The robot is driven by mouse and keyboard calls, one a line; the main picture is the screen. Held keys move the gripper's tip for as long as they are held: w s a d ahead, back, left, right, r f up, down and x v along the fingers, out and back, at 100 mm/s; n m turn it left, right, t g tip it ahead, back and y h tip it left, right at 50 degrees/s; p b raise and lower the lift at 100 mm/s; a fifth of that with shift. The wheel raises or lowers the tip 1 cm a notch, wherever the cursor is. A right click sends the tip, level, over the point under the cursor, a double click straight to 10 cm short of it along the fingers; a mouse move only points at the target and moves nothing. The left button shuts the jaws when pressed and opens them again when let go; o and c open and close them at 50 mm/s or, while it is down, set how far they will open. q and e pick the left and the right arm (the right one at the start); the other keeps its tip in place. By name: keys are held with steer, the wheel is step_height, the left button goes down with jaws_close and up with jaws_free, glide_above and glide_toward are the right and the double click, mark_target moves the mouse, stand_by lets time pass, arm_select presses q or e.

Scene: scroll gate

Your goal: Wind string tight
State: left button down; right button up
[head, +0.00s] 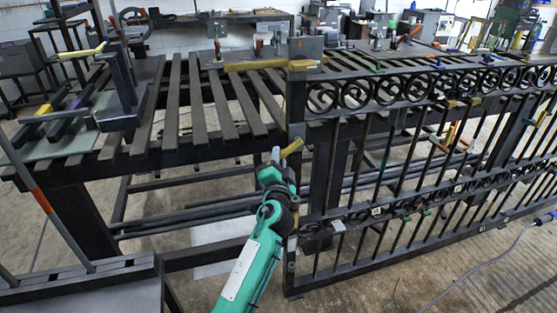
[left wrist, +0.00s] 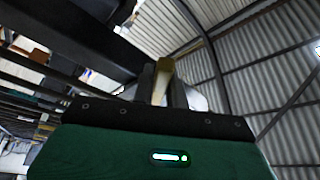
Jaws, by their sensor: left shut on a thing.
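The black scroll gate (head: 297,105) stands at centre right, with rows of scrolls and upright bars. My left gripper (head: 281,156) is beside the gate's left post, at the end of my teal arm. It is shut on a small brass-coloured piece (head: 292,148). The piece also shows in the left wrist view (left wrist: 163,72), rising between the fingers. I cannot tell whether it is fixed to the post. I cannot make out any string. My right gripper is not in view.
A slatted metal bench (head: 200,105) is behind and left of the gate. A clamp-like stand (head: 121,85) is on its left end. A dark metal frame (head: 85,280) is at lower left. A pale cable (head: 480,262) lies on open floor at right.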

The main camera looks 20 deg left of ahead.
arm_select(q)
steer(key=shift+f, duration=0.1)
steer(key=c, duration=1.4)
jaws_free()
steer(key=shift+s, duration=0.1)
